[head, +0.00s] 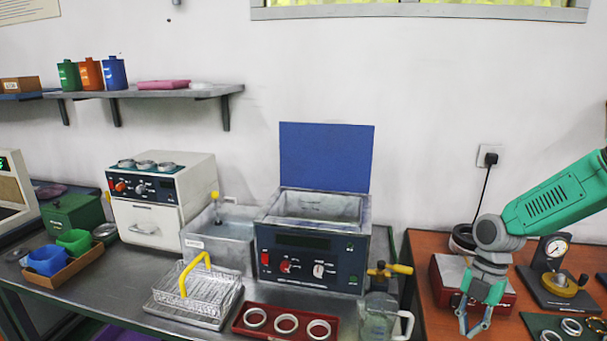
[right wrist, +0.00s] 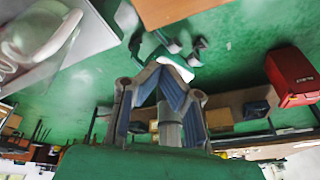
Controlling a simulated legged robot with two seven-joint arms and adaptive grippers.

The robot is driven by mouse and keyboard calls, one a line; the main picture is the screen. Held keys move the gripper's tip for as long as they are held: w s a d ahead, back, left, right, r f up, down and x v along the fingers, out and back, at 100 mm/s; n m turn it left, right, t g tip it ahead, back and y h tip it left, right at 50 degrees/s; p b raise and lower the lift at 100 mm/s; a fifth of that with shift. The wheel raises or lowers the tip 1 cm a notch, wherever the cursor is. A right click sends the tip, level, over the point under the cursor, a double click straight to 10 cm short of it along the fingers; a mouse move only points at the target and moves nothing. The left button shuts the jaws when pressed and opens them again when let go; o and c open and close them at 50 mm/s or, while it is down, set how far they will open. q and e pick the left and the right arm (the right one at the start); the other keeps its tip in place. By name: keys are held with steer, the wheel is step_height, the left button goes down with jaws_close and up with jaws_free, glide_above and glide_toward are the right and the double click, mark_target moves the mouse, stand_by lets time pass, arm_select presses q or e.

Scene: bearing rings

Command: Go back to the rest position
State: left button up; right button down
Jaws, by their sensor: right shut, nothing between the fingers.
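My right gripper (head: 474,328) hangs at the end of my green arm over the brown table on the right, in front of a red-and-grey box (head: 448,285). In the right wrist view its fingers (right wrist: 172,68) come together at the tips, with nothing held between them. My left gripper is not in view. Three metal rings lie in a red tray (head: 238,324) at the front of the steel bench. Three more rings sit on top of the white oven-like unit (head: 150,225).
A dial gauge stand (head: 556,285) and a dark green mat with rings (head: 538,322) are right of my gripper. A glass jug (head: 378,318), a wire basket (head: 212,285) and an open-lidded bath (head: 312,265) stand on the bench. The wall above the brown table is mostly bare.

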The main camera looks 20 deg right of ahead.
steer(key=s+a+f+m+t+b, duration=0.1)
steer(key=s+a+f+m+b, duration=0.5)
steer(key=a+f+m, duration=0.65)
steer(key=s+a+f+m+h+b, duration=0.1)
steer(key=s+a+f+m, duration=0.2)
steer(key=s+f+m, duration=0.2)
steer(key=s+a+f+m+t+h+b, duration=0.1)
steer(key=s+a+f+m, duration=0.2)
steer(key=s, duration=0.8)
step_height(320, 180, down, 2)
steer(key=shift+a+f+m+t+h+b, duration=0.1)
steer(key=shift+a+m+t+h+b, duration=0.2)
steer(key=shift+m, duration=0.75)
